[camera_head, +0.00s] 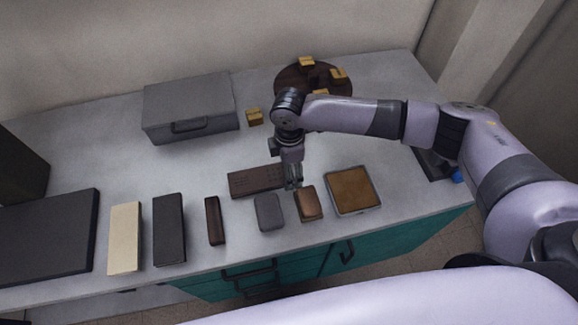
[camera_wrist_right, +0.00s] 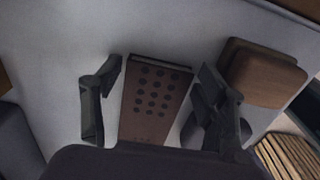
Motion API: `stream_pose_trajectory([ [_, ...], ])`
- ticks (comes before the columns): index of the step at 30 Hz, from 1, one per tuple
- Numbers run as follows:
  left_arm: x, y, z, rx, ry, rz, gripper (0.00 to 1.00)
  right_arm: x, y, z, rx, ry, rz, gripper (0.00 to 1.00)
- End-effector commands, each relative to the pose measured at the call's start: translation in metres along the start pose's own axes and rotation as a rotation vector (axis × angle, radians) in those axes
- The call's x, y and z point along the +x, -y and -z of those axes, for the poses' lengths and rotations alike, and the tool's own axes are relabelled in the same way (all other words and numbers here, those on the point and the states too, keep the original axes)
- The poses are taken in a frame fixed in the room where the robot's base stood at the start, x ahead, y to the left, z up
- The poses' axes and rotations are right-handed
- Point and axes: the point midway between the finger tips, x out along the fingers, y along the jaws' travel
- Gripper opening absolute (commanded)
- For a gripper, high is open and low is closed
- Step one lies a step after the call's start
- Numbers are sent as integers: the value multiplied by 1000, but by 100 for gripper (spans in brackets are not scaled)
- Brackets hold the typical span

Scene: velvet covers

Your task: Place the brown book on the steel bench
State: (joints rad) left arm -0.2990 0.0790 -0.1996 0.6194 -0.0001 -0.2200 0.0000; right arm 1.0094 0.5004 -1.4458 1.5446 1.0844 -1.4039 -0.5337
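Several brown things lie on the grey bench top (camera_head: 345,150), and I cannot tell for sure which is the brown book. A slim dark brown book-like block (camera_head: 214,220) lies right of the black book. A flat dark brown piece with rows of dark dots (camera_head: 254,181) lies behind it; in the right wrist view this dotted piece (camera_wrist_right: 154,98) shows between my fingers. A small rounded brown block (camera_head: 310,204) lies to its right. My right gripper (camera_head: 293,182) points down near the dotted piece's right end. Its fingers (camera_wrist_right: 155,90) are apart and empty. My left gripper is out of view.
A grey case (camera_head: 188,107) stands at the back. A round dark board (camera_head: 290,82) carries yellow blocks. A cream book (camera_head: 125,238), a black book (camera_head: 169,230) and a grey rounded block (camera_head: 269,212) line the front. A brown-filled tray (camera_head: 352,190) sits right.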

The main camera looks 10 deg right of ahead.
Motion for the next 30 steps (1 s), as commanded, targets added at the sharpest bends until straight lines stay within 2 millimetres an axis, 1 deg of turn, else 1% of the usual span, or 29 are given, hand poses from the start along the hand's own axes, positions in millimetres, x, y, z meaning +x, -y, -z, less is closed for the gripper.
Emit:
stream_pose_trajectory([
  [5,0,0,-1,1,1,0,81,-2,0,0,0,0,-1,66],
  [8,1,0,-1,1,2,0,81,-8,0,0,0,0,-1,66],
  [11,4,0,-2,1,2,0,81,-23,-1,0,-1,-1,-3,66],
  [18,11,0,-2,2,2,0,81,-74,-1,0,-1,-1,-4,66],
  [21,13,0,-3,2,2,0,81,-94,-1,0,-1,-2,-4,66],
  [25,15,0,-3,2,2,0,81,-112,-1,0,0,-1,-2,66],
  [30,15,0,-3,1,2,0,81,-122,0,0,1,0,0,66],
])
